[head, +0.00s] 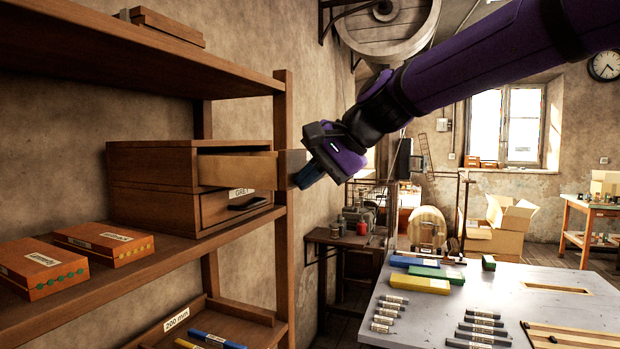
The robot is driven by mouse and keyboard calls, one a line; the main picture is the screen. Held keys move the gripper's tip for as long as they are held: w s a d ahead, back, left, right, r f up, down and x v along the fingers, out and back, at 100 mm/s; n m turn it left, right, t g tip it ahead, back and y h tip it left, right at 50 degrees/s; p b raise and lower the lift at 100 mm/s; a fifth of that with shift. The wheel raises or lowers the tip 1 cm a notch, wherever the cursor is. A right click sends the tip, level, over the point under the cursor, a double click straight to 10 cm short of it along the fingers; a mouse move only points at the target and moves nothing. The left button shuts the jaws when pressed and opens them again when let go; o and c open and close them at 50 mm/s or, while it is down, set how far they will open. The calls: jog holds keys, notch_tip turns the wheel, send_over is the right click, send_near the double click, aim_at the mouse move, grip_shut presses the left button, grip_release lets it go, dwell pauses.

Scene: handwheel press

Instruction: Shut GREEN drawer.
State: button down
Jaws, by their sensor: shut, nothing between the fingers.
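A wooden two-drawer cabinet (150,185) stands on the middle shelf at the left. Its upper drawer (237,171) is pulled well out to the right, and its front panel (289,166) stands clear of the cabinet. No label shows on that drawer from this side. The lower drawer (222,208) is shut, with a dark handle and a small white label that seems to begin "GRE"; the rest is too small to read surely.
The shelf's upright post (282,240) stands just behind the open drawer. Two orange boxes (104,243) lie on the shelf left of the cabinet. A grey table (470,290) with coloured blocks and several cylinders is at the lower right. Open air lies right of the drawer.

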aim_at(220, 172)
jog(key=w+a, duration=0.2)
jog(key=a, duration=0.3)
jog(key=w+a, duration=0.2)
jog(key=a, duration=0.4)
jog(key=w+a, duration=0.2)
jog(key=a, duration=0.4)
jog(key=shift+w, duration=0.1)
jog(key=shift+w+a, duration=0.1)
jog(key=shift+a, duration=0.15)
jog(key=shift+a+r, duration=0.1)
